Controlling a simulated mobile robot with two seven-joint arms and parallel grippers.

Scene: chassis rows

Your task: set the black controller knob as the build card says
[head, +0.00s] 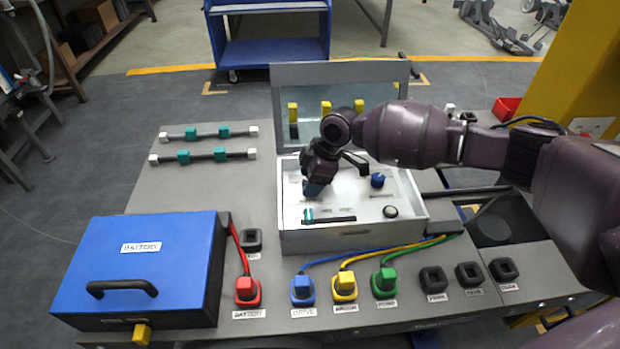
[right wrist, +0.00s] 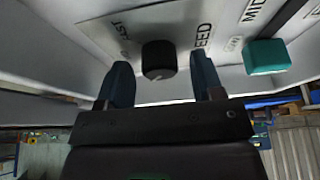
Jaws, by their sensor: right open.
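The black controller knob (right wrist: 159,57) shows in the right wrist view on a white panel, with lettering ending in "AST" to its left and "EED" to its right. A short pale mark shows on its lower face. My right gripper (right wrist: 163,80) is open, one finger on each side of the knob; I cannot tell whether either touches it. In the head view my right gripper (head: 314,188) is over the left part of the open white controller box (head: 355,238) and hides this knob. My left gripper is not in view. No build card can be made out.
The raised lid (head: 300,75) stands behind. A blue battery box (head: 140,268) is at left, with plugged cables along the front.

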